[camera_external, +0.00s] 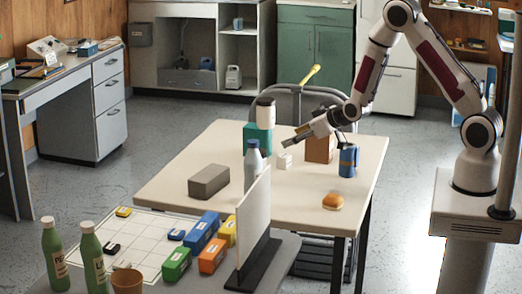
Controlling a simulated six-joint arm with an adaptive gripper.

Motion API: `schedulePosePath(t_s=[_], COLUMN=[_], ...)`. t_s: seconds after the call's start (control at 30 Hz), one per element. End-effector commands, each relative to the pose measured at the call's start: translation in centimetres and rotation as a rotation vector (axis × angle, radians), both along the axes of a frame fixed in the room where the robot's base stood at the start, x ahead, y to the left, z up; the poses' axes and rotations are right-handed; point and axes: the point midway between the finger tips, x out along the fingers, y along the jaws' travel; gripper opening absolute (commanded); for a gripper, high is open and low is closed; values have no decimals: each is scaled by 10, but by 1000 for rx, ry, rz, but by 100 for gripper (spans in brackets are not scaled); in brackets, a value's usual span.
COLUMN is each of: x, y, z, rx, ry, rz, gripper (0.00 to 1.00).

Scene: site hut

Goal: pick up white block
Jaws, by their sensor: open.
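The small white block (285,160) sits on the cream table (200,157), near its middle. My gripper (301,137) is open and reaches in from the right, just above and slightly to the right of the white block in the picture. I see no contact between them, though the exact height gap is hard to tell. The far finger and the space between the fingers are too small to make out clearly.
Around the block stand a grey bottle (253,165), a teal box (257,138) with a white-and-black item on top, a brown box (320,150) and a blue mug (348,161). A grey brick (209,181) and orange item (333,201) lie nearer. A white panel (254,225) stands in front.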

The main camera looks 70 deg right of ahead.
Motion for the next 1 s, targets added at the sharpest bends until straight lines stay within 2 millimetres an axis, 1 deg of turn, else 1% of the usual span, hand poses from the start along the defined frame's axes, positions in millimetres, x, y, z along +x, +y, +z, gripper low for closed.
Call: schedulePosePath(t_s=[0.03, 0.2, 0.3, 0.43, 0.6, 1.0], x=[0, 1, 0, -2, -4, -4], y=[-6, -23, -32, -41, -47, -49], z=[-11, -39, -55, -71, -82, -83], rx=[-8, -41, -61, -83, -100, -103], ry=[-2, -26, -38, -51, -63, -66], rz=[-7, -28, -41, -52, -61, -63], gripper=[53, 53, 53, 53, 53, 53])
